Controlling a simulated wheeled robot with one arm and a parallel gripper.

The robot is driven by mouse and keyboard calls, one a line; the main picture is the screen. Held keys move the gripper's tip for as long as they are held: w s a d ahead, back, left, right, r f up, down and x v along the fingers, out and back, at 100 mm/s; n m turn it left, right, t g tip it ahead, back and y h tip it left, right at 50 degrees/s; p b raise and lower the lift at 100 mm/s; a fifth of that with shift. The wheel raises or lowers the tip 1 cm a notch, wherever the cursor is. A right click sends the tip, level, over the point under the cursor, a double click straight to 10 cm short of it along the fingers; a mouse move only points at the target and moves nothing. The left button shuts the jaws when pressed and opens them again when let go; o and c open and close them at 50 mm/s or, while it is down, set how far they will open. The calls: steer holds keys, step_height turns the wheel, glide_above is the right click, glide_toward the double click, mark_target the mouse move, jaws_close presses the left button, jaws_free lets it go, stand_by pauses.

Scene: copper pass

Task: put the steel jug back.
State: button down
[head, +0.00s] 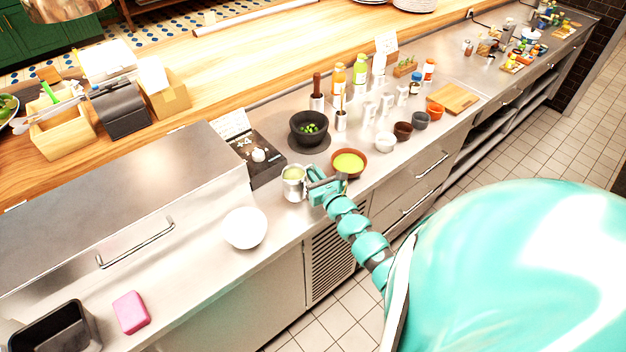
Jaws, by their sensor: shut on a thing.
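The steel jug (294,186) is at the front of the steel counter, with yellow-green contents showing at its top. My gripper (315,187) is at the jug's right side and shut on it. The jug looks upright. I cannot tell whether its base touches the counter or hangs just above it.
A black bowl (309,128) and a black scale-like box (257,158) are behind the jug. A white bowl (245,228) stands front left. Small cups (403,131) and bottles crowd the right.

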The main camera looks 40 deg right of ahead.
step_height(320, 180, down, 3)
steer(key=shift+w+d+r+b, duration=0.1)
steer(key=shift+d+r+b, duration=0.1)
steer(key=shift+b, duration=0.25)
steer(key=shift+a+f, duration=0.2)
steer(key=shift+f, duration=0.15)
steer(key=shift+f+b, duration=0.15)
steer(key=shift+b, duration=0.15)
steer(key=c, duration=1.5)
jaws_free()
steer(key=shift+r+p, duration=0.25)
steer(key=shift+p, duration=0.05)
steer(key=shift+s+f, duration=0.2)
steer(key=shift+s, duration=0.1)
steer(key=shift+s+a+r+b, duration=0.1)
steer(key=shift+s+a+b, duration=0.15)
steer(key=shift+s+b, duration=1.1)
steer(key=shift+s+a+b, duration=0.2)
steer(key=shift+s, duration=2.25)
steer(key=shift+s+a+r+b, duration=0.1)
steer(key=shift+s+a+b, duration=0.15)
steer(key=shift+s+b, duration=1.1)
